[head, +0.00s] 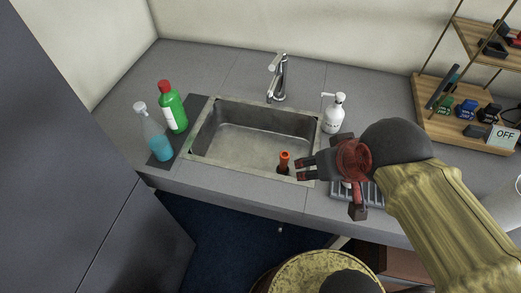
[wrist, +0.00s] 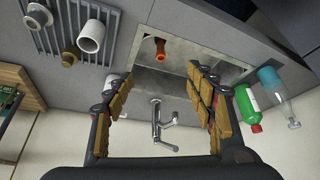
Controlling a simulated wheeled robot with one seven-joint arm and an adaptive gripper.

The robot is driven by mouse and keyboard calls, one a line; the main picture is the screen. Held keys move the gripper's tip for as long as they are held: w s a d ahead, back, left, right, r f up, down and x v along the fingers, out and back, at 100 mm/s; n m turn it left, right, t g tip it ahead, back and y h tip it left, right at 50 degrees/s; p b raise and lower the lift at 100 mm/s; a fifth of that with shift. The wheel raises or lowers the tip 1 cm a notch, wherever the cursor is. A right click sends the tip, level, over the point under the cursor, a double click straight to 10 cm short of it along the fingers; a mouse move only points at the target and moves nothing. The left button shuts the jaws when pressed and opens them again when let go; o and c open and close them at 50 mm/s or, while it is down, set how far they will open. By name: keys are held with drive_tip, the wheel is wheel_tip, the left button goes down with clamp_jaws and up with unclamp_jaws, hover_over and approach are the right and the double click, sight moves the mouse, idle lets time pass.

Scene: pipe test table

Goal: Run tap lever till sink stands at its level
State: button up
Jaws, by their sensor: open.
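The metal tap (head: 281,78) stands behind the sink, its slim lever on top; it also shows between my fingers in the wrist view (wrist: 157,125). The steel sink (head: 215,150) is set in the grey counter. I see no stream from the spout and cannot make out standing water or a level mark. A red-orange upright piece (head: 284,160) stands in the sink's front right corner, and it shows in the wrist view (wrist: 160,48). My gripper (head: 304,168) is open and empty above the sink's right front edge, well apart from the tap.
A white soap pump (head: 334,114) stands right of the sink. A green bottle (head: 172,108) and a blue spray bottle (head: 154,135) stand on the left. A ribbed rack (wrist: 75,35) holds a white cup (wrist: 91,36). A wooden shelf (head: 462,122) is at right.

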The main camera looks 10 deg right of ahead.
drive_tip(key=shift+c, duration=1.4)
